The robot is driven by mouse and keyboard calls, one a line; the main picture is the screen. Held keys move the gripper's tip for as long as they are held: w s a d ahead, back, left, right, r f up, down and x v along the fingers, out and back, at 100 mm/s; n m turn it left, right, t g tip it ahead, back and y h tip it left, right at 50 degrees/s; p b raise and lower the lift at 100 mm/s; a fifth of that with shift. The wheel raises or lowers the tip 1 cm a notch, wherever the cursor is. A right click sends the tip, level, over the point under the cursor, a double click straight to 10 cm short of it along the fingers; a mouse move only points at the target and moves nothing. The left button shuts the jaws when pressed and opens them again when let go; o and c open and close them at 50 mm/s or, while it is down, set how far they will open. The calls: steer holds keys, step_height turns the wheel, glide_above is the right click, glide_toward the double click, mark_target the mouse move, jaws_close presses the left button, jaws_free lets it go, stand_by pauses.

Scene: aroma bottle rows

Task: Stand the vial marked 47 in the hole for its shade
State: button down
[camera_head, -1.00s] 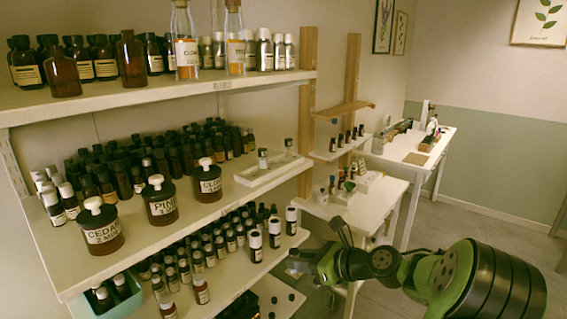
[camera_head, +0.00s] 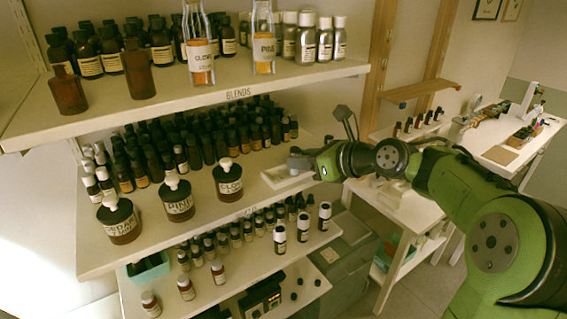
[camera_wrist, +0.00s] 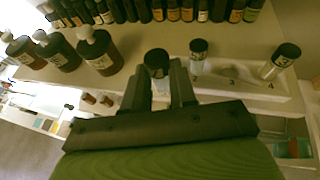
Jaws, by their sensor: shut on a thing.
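My gripper (camera_wrist: 162,82) is shut on a small clear vial with a black cap (camera_wrist: 157,58). The number on this vial cannot be read. It is at the left part of the white tray (camera_wrist: 218,90); whether its base touches the tray cannot be told. A black-capped vial (camera_wrist: 198,52) stands in the tray just right of my gripper. Another black-capped vial (camera_wrist: 279,63) is at the right, near the 4. In the head view my gripper (camera_head: 298,160) is over the tray (camera_head: 285,180), hiding part of it.
Dark dropper bottles (camera_head: 200,145) crowd the shelf behind and left. Stoppered jars (camera_head: 178,200) stand left of the tray. The upper shelf (camera_head: 225,95) holds bottles above. A wooden bracket (camera_head: 418,90) and white side tables (camera_head: 410,210) are to the right.

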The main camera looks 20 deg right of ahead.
glide_above(282, 176)
steer(key=shift+p, duration=0.3)
step_height(282, 176, down, 4)
steer(key=shift+r+b, duration=0.25)
steer(key=shift+b, duration=0.05)
steer(key=shift+d, duration=0.1)
steer(key=shift+f, duration=0.15)
steer(key=c, duration=0.9)
jaws_free()
